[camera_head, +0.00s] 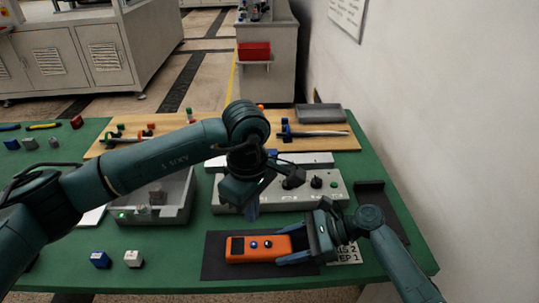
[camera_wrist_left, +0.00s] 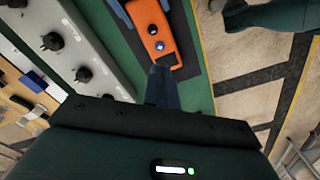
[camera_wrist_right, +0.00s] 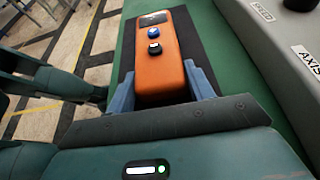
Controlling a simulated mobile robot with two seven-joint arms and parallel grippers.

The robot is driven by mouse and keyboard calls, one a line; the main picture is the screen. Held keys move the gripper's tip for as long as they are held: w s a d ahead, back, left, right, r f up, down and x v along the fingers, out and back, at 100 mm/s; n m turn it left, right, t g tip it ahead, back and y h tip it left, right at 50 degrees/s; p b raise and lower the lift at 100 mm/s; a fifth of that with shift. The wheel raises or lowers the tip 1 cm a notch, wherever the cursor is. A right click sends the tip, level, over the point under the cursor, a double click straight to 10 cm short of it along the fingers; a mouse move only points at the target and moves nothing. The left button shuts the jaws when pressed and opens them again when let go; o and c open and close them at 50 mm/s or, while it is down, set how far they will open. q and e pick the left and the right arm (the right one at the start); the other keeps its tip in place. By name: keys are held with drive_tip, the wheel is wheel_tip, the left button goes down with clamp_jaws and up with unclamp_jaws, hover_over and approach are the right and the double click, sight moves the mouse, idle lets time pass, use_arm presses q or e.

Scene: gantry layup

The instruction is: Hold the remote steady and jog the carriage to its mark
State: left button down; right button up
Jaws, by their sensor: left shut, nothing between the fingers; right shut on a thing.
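The orange remote (camera_head: 240,258) lies on a dark mat (camera_head: 215,265), with a dark display and a blue and a black button on its face. My right gripper (camera_head: 290,248) is shut on its right end. In the right wrist view a blue finger presses each side of the remote (camera_wrist_right: 160,75). My left gripper (camera_head: 252,212) is shut and empty, above the mat's far side near the grey control box (camera_head: 225,205). In the left wrist view its closed fingertips (camera_wrist_left: 163,68) appear close to the remote (camera_wrist_left: 152,30); contact cannot be told. I cannot clearly identify the carriage or its mark.
A card reading partly "IS 2, EP 1" (camera_head: 347,255) lies right of the mat, partly hidden. A grey tray (camera_head: 178,215) with a green light stands left. Blue (camera_head: 100,260) and white (camera_head: 133,258) cubes sit front left. Wooden boards with tools lie behind; a wall bounds the right.

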use_arm(q)
drive_tip(key=s+d+r+n+g+h, duration=0.2)
drive_tip(key=s+d+r+g+h, duration=0.15)
drive_tip(key=d+h, duration=0.25)
drive_tip(key=s+d+r+n+g+h, duration=0.1)
drive_tip(key=s+d+r+g+h, duration=0.1)
drive_tip(key=s+d+r+h, duration=0.35)
drive_tip(key=w+d+r+n+t+h, duration=0.1)
drive_tip(key=w+r+n+t+h, duration=0.4)
drive_tip(key=r+n+h, duration=0.5)
drive_tip(key=w+a+f+n+t+y, duration=0.1)
drive_tip(key=w+a+n+t+y, duration=0.2)
drive_tip(key=w+n+t, duration=0.5)
drive_tip(key=w+a+f+n+t+y, duration=0.1)
drive_tip(key=a+n+t+y, duration=0.25)
drive_tip(key=n, duration=0.75)
drive_tip(key=s+a+f+n+g+y, duration=0.2)
drive_tip(key=a+f+n+g+y, duration=0.1)
drive_tip(key=f, duration=0.5)
drive_tip(key=s+a+f+n+g+y, duration=0.2)
drive_tip(key=s+a+f+n+y, duration=0.1)
drive_tip(key=f+n, duration=0.3)
wheel_tip(320, 180, down, 2)
drive_tip(key=shift+s+a+n+g+y, duration=0.3)
drive_tip(key=shift+s+a+g+y, duration=0.1)
drive_tip(key=shift+a+y, duration=0.25)
